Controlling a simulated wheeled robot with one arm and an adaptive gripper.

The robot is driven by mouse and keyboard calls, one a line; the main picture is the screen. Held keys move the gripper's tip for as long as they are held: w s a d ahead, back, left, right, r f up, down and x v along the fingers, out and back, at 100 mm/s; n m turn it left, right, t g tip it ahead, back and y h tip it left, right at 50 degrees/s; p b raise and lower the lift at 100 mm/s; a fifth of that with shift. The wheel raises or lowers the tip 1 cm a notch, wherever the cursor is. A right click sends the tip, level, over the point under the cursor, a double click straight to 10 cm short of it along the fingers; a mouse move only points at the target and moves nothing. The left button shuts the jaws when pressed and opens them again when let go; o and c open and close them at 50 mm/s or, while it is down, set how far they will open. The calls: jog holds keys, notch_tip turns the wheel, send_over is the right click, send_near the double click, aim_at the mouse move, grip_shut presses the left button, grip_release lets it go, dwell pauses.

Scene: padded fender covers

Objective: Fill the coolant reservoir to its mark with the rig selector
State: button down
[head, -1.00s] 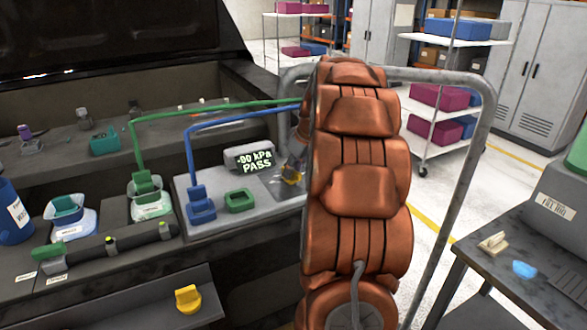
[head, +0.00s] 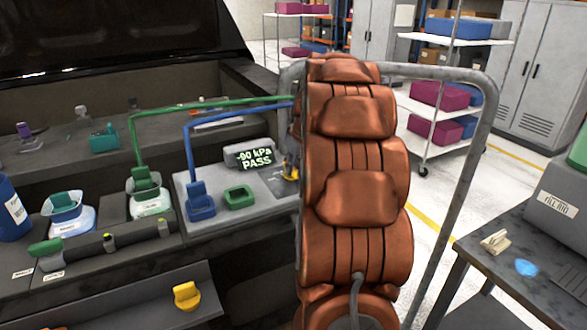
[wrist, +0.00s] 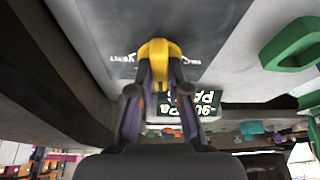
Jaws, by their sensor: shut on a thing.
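The grey rig panel (head: 225,217) carries a display (head: 254,156) showing a kPa value and PASS. At its right end is the yellow selector (head: 290,174), partly hidden by my arm. My gripper (head: 289,160) is at the selector; in the wrist view (wrist: 158,95) its fingers are shut on the yellow selector (wrist: 158,50). Printed labels beside it are too blurred to read fully. A translucent reservoir (head: 150,207) left of the panel has a green fitting (head: 145,180) with a green hose on it. Its liquid level and mark are too small to tell.
A blue fitting (head: 200,200) with a blue hose and an empty green socket (head: 239,197) are on the panel. A yellow cap (head: 186,295) lies on the front ledge. A dark table (head: 480,245) stands at right.

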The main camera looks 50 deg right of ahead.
jog(key=m+h, duration=0.1)
jog(key=m, duration=0.1)
jog(key=m+b, duration=0.1)
jog(key=m, duration=0.2)
jog(key=shift+a+g+h, duration=0.1)
jog(key=shift+g+h, duration=0.3)
jog(key=shift+w+b, duration=0.1)
jog(key=shift+b, duration=0.2)
jog(key=c, duration=1.1)
grip_release()
jog(key=shift+r, duration=0.1)
jog(key=v, duration=1.2)
